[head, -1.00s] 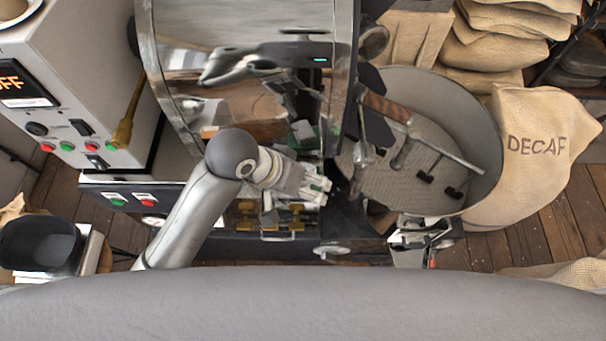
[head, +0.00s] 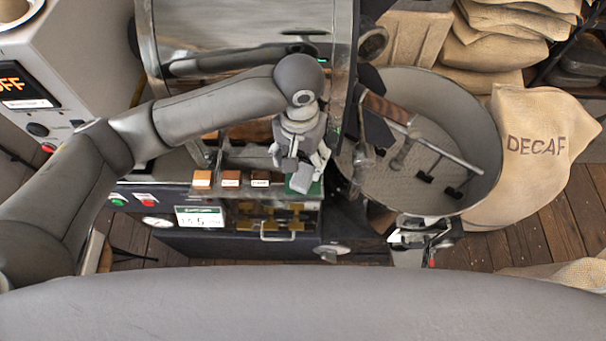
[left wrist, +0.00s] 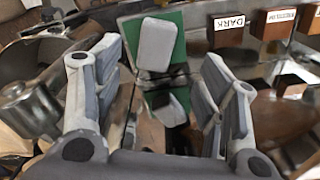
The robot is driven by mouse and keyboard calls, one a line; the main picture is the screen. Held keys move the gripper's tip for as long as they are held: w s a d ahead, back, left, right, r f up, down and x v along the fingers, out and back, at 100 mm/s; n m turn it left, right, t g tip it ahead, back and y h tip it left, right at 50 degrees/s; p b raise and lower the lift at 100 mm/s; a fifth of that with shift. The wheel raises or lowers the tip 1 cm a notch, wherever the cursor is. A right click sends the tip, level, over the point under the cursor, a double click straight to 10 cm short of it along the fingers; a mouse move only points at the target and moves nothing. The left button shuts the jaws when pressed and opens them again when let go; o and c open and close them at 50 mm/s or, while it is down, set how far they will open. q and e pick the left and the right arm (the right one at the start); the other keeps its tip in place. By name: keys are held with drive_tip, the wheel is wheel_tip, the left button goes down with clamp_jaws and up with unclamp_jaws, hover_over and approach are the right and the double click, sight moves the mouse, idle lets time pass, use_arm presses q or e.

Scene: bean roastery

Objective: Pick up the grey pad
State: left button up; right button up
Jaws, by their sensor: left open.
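The grey pad (left wrist: 157,45) is a light grey rounded block on a green plate (left wrist: 183,18) in the left wrist view. In the head view the pad (head: 302,179) shows at the front of the roaster, partly covered by my left gripper (head: 299,163). The left gripper is open and empty. In the left wrist view the pad shows between the fingers of the gripper (left wrist: 160,62), toward their tips, and I see no finger touching it.
Small labelled blocks, one reading DARK (left wrist: 228,38), stand beside the plate. The roaster drum (head: 255,25) is behind, and the round cooling tray (head: 425,150) is to the right. A DECAF sack (head: 535,150) lies farther right. A drawer handle (head: 278,238) sticks out below.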

sight(303, 174)
use_arm(q)
wheel_tip(303, 174, down, 3)
drive_tip(key=shift+w+d+f+p, duration=0.15)
drive_tip(key=shift+f+p, duration=0.35)
drive_tip(key=shift+f, duration=0.85)
drive_tip(key=shift+w+d+f+p, duration=0.15)
drive_tip(key=shift+f+p, duration=0.35)
drive_tip(key=shift+f, duration=0.8)
drive_tip(key=shift+s, duration=0.1)
drive_tip(key=c, duration=0.9)
drive_tip(key=shift+c, duration=0.2)
drive_tip(key=shift+r, duration=0.15)
